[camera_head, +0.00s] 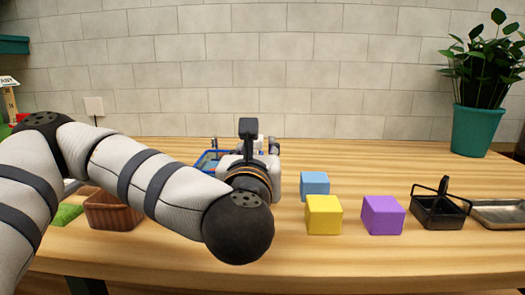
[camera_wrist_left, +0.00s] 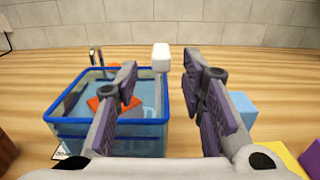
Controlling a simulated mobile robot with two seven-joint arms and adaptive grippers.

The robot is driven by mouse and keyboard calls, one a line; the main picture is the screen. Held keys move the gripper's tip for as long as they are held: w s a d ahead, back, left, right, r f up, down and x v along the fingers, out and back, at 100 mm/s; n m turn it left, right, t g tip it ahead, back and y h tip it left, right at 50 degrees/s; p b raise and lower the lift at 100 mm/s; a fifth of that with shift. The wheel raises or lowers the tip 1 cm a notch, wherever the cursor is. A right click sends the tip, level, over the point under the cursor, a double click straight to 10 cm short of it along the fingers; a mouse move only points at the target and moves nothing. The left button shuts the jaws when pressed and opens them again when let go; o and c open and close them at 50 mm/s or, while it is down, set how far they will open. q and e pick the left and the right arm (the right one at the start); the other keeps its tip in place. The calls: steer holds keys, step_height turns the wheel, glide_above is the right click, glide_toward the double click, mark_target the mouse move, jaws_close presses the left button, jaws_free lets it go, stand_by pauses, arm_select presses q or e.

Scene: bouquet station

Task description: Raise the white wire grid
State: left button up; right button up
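I cannot make out a white wire grid in either view. My left gripper (camera_head: 247,140) is over the middle of the table in the head view, seen from behind, with my arm covering part of the table. A small white block (camera_wrist_left: 161,57) appears beyond the fingertips. My right gripper is not in view.
A light blue cube (camera_head: 315,184), yellow cube (camera_head: 323,215) and purple cube (camera_head: 382,215) stand right of my arm. Farther right are a black basket (camera_head: 440,211), a metal tray (camera_head: 500,214) and a potted plant (camera_head: 475,130). A brown basket (camera_head: 112,212) is at left.

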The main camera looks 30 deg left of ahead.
mark_target(257, 144)
arm_select(q)
steer(key=x, duration=0.5)
steer(key=shift+w+r, duration=0.15)
steer(key=shift+r, duration=0.1)
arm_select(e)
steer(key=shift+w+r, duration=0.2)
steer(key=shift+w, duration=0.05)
arm_select(q)
jaws_close()
